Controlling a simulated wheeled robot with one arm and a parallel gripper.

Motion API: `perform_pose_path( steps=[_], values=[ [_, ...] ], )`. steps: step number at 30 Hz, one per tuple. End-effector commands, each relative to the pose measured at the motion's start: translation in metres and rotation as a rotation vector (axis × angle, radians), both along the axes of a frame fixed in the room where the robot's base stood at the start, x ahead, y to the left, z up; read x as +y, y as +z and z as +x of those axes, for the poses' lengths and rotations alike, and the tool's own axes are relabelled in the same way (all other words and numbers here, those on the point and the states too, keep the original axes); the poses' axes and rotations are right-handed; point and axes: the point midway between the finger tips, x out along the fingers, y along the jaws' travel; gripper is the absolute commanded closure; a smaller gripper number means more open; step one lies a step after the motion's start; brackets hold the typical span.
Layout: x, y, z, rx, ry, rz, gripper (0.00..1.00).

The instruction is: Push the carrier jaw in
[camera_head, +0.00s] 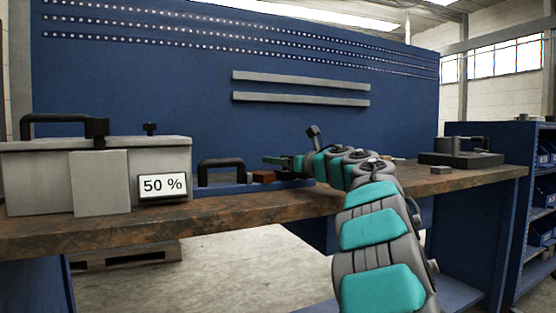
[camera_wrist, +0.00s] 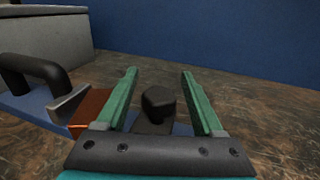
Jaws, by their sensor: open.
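A blue carrier (camera_wrist: 35,104) with a black arched handle lies on the bench; its handle also shows in the head view (camera_head: 221,164). A grey block and a copper-coloured block (camera_wrist: 92,106) sit on the carrier. A dark piece with a black knob (camera_wrist: 158,103), which looks like the carrier jaw, stands right of the copper block. My gripper (camera_wrist: 159,73) is open, its green fingers on either side of the knob with gaps showing. I cannot tell whether the palm touches the knob. In the head view my gripper (camera_head: 273,160) is over the carrier's right end, which my arm partly hides.
A large grey machine (camera_head: 100,170) with a "50 %" display (camera_head: 163,186) stands on the left of the wooden bench (camera_head: 90,231). A dark fixture (camera_head: 460,154) sits at the right end. A blue perforated wall (camera_head: 180,70) rises behind.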

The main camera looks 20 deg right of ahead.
Motion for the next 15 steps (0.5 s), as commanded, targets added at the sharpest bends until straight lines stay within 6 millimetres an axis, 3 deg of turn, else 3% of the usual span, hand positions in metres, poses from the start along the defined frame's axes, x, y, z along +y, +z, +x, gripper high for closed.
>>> perform_pose_path(
  steps=[9,15],
  values=[
    [0.001,-0.0001,0.0028,0.0,-0.001,0.001,0.31],
    [0.001,-0.0002,0.0028,0.0,-0.001,0.001,0.52]
  ],
)
